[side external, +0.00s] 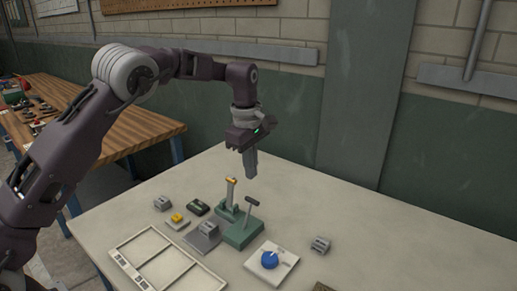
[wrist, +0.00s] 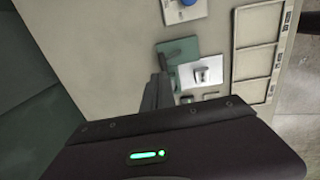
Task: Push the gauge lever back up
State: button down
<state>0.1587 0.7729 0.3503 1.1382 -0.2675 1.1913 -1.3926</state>
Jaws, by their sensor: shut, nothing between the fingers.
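A dark lever with a T-shaped handle (side external: 252,201) rises from a green block (side external: 241,234) and leans to the right in the side view. Beside it, a pale upright post with a yellow top (side external: 231,182) stands on a smaller green base (side external: 227,213). I cannot tell for sure which is the gauge lever. My gripper (side external: 251,177) is shut and empty, pointing down above and just behind these two, apart from both. In the wrist view my fingers (wrist: 160,78) partly cover the green block (wrist: 192,46); the yellow-topped post cannot be made out there.
A grey block (side external: 206,231), a yellow button (side external: 177,218) and a dark green box (side external: 198,208) stand to the left. A blue dial (side external: 270,260) on a white plate lies in front right. A white divided frame (side external: 127,268) lies at front left. The table's back is clear.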

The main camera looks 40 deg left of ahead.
jog(key=a+r+t+h, duration=0.15)
jog(key=a+r, duration=0.25)
jog(key=r, duration=1.2)
jog(key=s+a+r+m+t, duration=0.1)
jog(key=s+r+m, duration=0.3)
jog(key=s+r, duration=0.3)
jog(key=s+d+f+m, duration=0.25)
jog(key=s+m, duration=0.25)
jog(key=s, duration=1)
jog(key=s+d+f+m+t+y, duration=0.1)
jog(key=s+d+f+m+t, duration=0.1)
jog(key=s+f+m, duration=0.7)
jog(key=s+d+f, duration=0.1)
jog(key=s, duration=0.5)
jog(key=shift+f, duration=0.35)
